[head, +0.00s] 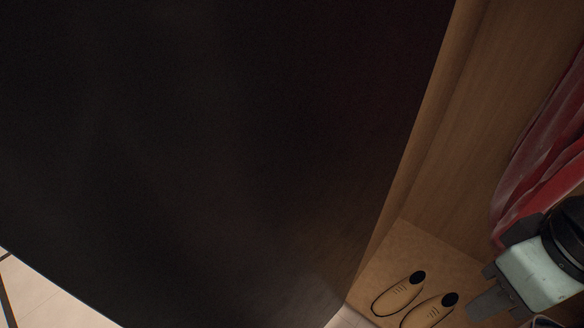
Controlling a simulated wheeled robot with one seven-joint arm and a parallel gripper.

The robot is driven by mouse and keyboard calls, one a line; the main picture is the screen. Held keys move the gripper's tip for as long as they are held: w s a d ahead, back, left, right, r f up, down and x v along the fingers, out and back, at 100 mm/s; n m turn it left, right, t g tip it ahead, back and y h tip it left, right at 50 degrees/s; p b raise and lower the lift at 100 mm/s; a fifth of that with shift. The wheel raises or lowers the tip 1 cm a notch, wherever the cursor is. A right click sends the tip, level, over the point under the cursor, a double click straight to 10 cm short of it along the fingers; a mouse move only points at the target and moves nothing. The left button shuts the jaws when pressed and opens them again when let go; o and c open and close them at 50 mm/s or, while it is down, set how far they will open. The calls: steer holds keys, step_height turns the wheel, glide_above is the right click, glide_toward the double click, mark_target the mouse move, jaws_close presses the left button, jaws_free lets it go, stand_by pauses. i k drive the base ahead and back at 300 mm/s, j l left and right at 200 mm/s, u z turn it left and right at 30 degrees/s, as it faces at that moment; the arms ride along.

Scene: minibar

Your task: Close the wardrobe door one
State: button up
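The wardrobe door (200,150) is a large dark panel that fills most of the head view from the left. It stands open, and the wooden wardrobe interior (475,120) shows to its right. My gripper (484,290) is at the lower right, in front of the wardrobe opening and to the right of the door's edge. It appears apart from the door in the picture. Its dark fingers point left and down. I see nothing held in it, but the gap between its fingers is not clear.
A red garment (545,150) hangs inside the wardrobe at the right, behind my gripper. Light floor tiles (45,300) show at the lower left.

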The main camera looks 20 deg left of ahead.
mark_target(164, 163)
steer(key=k+j+z, duration=0.25)
steer(key=k+j, duration=0.55)
steer(key=k+j+z, duration=0.1)
steer(key=j, duration=0.3)
steer(key=k+j, duration=0.2)
steer(key=j, duration=0.2)
steer(key=k+j+z, duration=0.15)
steer(key=j, duration=0.25)
steer(key=k+j, duration=0.15)
steer(key=j, duration=0.25)
steer(key=j+z, duration=0.35)
steer(key=j, duration=0.25)
steer(key=k+j+z, duration=0.1)
steer(key=j+z, duration=0.2)
steer(key=j, duration=0.25)
